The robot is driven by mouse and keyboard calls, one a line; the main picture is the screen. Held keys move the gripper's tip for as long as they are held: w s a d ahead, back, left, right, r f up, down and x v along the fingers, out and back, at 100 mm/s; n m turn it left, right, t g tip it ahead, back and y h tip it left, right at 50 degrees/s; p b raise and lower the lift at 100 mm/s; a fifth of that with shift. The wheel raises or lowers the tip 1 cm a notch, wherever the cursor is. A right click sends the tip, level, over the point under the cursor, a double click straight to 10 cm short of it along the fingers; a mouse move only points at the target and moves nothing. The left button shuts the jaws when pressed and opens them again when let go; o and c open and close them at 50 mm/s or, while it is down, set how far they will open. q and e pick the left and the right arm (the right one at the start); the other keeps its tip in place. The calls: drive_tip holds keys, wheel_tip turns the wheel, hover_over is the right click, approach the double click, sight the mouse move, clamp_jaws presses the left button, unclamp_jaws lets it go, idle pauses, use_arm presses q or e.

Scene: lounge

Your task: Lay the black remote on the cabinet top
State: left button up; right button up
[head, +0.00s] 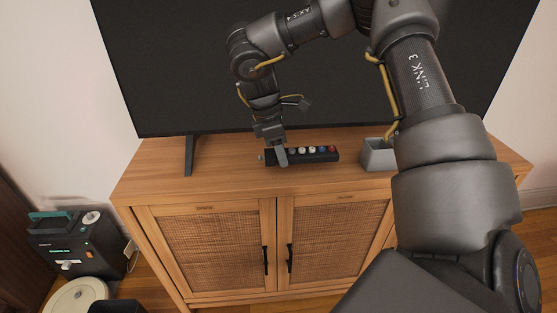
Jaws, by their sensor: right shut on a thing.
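The gripper hides part of that end. The cabinet (223,168) is light wood with two woven-front doors. My left gripper is not in view.
A television (190,70) stands behind on the cabinet, with a dark foot (190,157) on the left. A small grey open box (377,156) is just right of the remote. A black machine (75,243) sits on the floor at left.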

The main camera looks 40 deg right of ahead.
drive_tip(key=shift+w+f, duration=0.35)
drive_tip(key=shift+f, duration=0.25)
drive_tip(key=shift+a+x, duration=0.1)
drive_tip(key=shift+x, duration=0.5)
drive_tip(key=shift+a+x, duration=0.15)
drive_tip(key=shift+x, duration=0.45)
drive_tip(key=shift+w+f, duration=0.2)
drive_tip(key=shift+f, duration=0.05)
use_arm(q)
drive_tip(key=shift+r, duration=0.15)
use_arm(e)
drive_tip(key=o, duration=1)
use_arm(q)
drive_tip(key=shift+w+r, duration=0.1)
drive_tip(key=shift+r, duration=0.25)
